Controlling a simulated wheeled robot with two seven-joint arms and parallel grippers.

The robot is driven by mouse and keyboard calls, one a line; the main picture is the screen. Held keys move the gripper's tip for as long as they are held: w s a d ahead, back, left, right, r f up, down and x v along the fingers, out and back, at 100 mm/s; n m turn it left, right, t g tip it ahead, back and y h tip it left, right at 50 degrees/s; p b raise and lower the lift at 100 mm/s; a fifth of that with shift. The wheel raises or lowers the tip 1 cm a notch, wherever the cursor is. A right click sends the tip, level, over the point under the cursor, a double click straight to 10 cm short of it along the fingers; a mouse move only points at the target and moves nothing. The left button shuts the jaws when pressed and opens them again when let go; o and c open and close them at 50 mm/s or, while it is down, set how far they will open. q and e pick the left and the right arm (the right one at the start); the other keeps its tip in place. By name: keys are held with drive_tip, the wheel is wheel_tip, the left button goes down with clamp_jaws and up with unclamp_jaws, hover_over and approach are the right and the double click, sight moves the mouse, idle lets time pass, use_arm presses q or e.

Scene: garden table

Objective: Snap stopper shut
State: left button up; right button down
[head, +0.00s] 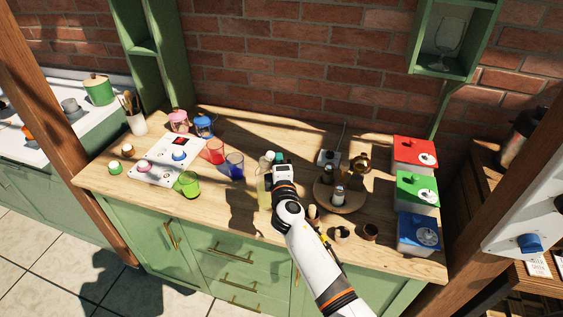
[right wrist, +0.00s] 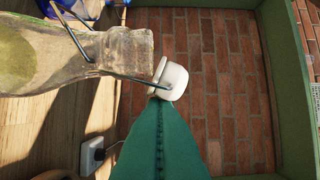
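A pale, see-through glass bottle (head: 264,188) stands on the wooden table, just left of my right gripper (head: 279,158). In the right wrist view the bottle's neck (right wrist: 100,60) comes in from the left, with a wire bail around it. The white stopper (right wrist: 174,81) hangs on the wire just beyond the bottle's mouth, tilted and not seated in it. My right gripper's green fingers (right wrist: 159,108) meet along a toothed seam, with their tip at the stopper's lower edge. Whether the tip touches the stopper is hard to tell. My left gripper is not in view.
Red (head: 215,150), blue (head: 234,165) and green (head: 189,183) glasses stand left of the bottle. A round wooden tray (head: 352,203) with small jars is right of my gripper. Red, green and blue boxes line the right edge. A socket box (head: 328,158) sits behind.

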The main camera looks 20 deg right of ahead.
idle(0.4)
drive_tip(key=shift+w+a+r, duration=0.1)
drive_tip(key=shift+a+r, duration=0.15)
drive_tip(key=shift+a, duration=0.2)
drive_tip(key=shift+d, duration=0.15)
drive_tip(key=shift+d+r, duration=0.15)
drive_tip(key=shift+d, duration=0.3)
idle(0.3)
drive_tip(key=s+a+r+p, duration=0.1)
drive_tip(key=s+r+p, duration=0.1)
drive_tip(key=s, duration=0.5)
drive_tip(key=shift+a+p, duration=0.25)
drive_tip(key=shift+p, duration=0.35)
idle(0.4)
